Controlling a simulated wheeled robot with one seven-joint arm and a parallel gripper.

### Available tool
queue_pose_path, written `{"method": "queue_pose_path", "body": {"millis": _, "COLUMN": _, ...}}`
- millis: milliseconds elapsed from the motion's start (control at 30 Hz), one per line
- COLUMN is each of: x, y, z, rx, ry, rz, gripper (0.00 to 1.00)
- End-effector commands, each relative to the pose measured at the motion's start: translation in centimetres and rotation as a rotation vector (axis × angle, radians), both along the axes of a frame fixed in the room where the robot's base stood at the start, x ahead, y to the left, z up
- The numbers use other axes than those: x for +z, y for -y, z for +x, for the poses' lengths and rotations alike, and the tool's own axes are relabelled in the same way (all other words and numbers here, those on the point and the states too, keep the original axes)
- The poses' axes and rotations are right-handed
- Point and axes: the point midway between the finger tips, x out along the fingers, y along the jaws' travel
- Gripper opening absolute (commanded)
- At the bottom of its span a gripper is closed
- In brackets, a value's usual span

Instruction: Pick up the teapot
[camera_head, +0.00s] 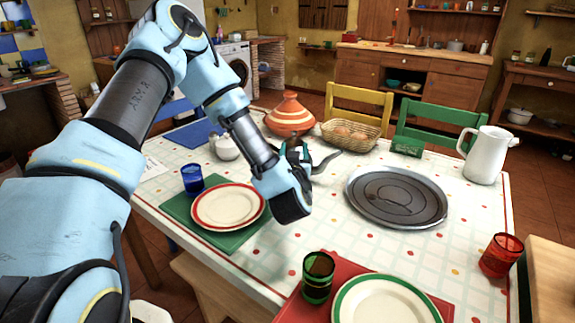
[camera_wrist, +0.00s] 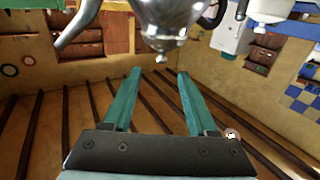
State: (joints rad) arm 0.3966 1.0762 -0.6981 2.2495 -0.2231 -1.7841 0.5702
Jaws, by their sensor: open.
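The teapot (camera_wrist: 165,18) is shiny silver metal. In the wrist view, which looks upside down, its lid knob points down the picture, with the spout on the left and a dark handle on the right. In the head view only its curved spout (camera_head: 328,161) shows clearly; my arm hides most of the body. My gripper (camera_wrist: 159,72) has teal fingers spread apart with nothing between them. The teapot's knob lies just past the fingertips in the wrist view. In the head view the gripper (camera_head: 294,152) is at the teapot, over the table.
An orange striped tagine (camera_head: 290,116) and a bread basket (camera_head: 351,133) stand behind the gripper. A round metal tray (camera_head: 420,213) is to the right, and a white pitcher (camera_head: 485,155) beyond it. A red-rimmed plate (camera_head: 228,207) lies in front.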

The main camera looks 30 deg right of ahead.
Motion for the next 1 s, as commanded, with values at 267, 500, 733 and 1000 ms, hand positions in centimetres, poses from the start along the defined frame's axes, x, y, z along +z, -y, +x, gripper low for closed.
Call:
{"method": "queue_pose_path", "body": {"millis": 267, "x": 0.2, "y": 1.8, "z": 3.6, "rx": 0.001, "ry": 0.000, "rz": -0.001, "gripper": 0.58}}
{"method": "queue_pose_path", "body": {"millis": 500, "x": 0.4, "y": 2.7, "z": 5.4, "rx": 0.002, "ry": -0.002, "rz": -0.001, "gripper": 0.58}}
{"method": "queue_pose_path", "body": {"millis": 733, "x": 0.2, "y": 4.1, "z": 8.2, "rx": 0.001, "ry": 0.000, "rz": -0.001, "gripper": 0.58}}
{"method": "queue_pose_path", "body": {"millis": 1000, "x": 0.0, "y": 4.4, "z": 8.6, "rx": -0.002, "ry": -0.001, "rz": 0.000, "gripper": 0.58}}
